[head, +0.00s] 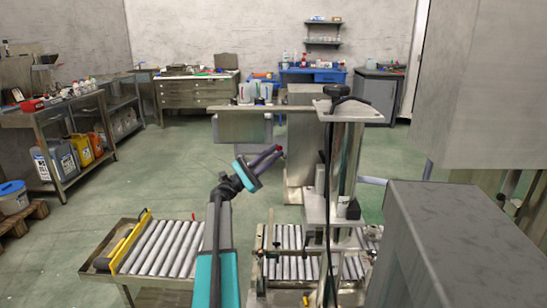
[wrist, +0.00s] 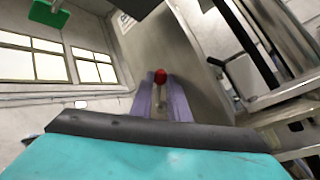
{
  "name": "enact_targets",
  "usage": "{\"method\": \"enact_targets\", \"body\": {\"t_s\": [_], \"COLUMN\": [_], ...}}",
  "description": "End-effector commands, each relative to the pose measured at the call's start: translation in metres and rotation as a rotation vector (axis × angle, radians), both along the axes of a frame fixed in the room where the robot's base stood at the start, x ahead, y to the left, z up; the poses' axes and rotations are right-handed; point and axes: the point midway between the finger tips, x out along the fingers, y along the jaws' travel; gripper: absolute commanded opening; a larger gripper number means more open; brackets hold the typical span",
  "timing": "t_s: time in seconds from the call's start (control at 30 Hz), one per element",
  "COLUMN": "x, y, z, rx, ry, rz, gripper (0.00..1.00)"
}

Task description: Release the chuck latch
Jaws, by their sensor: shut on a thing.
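The chuck latch shows in the wrist view as a red ball knob (wrist: 160,76) on a thin pale rod. My gripper (head: 268,158) reaches to the right toward the machine in the head view, and its two purple fingers also fill the middle of the wrist view. The fingers are shut on the latch, with the red knob at their tips and the rod between them. In the head view the knob is only a small dark red spot (head: 280,149) at the fingertips. The chuck itself cannot be made out.
The machine's metal column (head: 347,165) stands just right of my gripper, with a dark cable hanging down it. A roller conveyor (head: 160,248) with a yellow edge lies at the lower left. A large grey block (head: 450,240) fills the lower right. Green floor (head: 150,170) is open at left.

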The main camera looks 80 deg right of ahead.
Motion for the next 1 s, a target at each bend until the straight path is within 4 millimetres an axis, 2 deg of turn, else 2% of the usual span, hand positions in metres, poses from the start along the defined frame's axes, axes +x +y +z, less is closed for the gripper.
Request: {"method": "enact_targets", "body": {"t_s": [0.4,0.43,0.47,0.8,1.0], "x": [0.0001,0.0001,0.0001,0.0007,0.0094], "y": [0.001,0.001,0.0008,0.0007,0.0036], "z": [-0.001,-0.001,-0.001,-0.0011,-0.0076], "rx": [-0.008,-0.008,-0.008,-0.008,-0.007], "ry": [-0.002,-0.002,-0.001,0.0,0.0], "rz": [-0.001,-0.001,-0.001,0.0,0.001], "gripper": [0.0,0.2,0.23,0.23,0.23]}}
